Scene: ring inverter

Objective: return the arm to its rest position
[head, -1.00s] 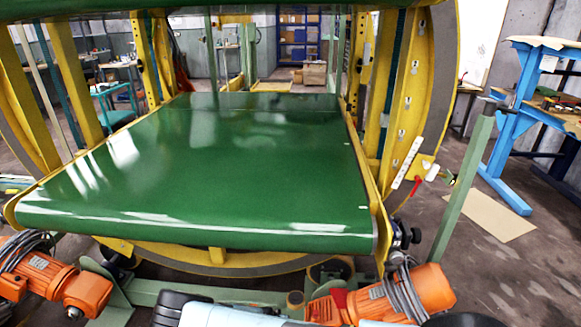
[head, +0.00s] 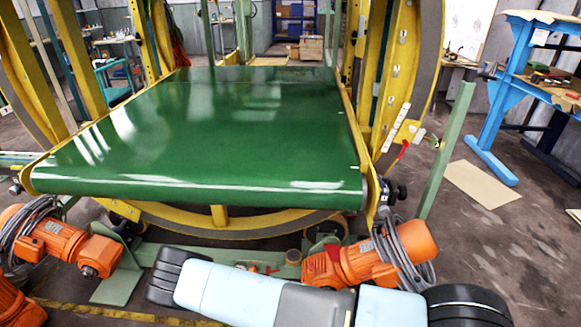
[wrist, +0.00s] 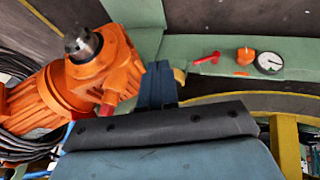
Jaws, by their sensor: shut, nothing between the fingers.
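My gripper (wrist: 158,85) shows in the wrist view as dark fingers pressed together, shut and empty. An orange motor (wrist: 65,90) with a metal shaft end is just left of it in that view. A green beam (wrist: 220,70) lies beyond the fingertips. In the head view my pale blue and grey arm stretches low across the front, below the green conveyor belt (head: 215,125). I cannot make out my fingers in the head view.
An orange motor with grey cables (head: 370,262) stands close behind my arm; another (head: 60,240) is at left. A red handle (wrist: 206,57), an orange knob (wrist: 245,56) and a gauge (wrist: 269,62) sit on the beam. Open floor lies right, before a blue workbench (head: 510,90).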

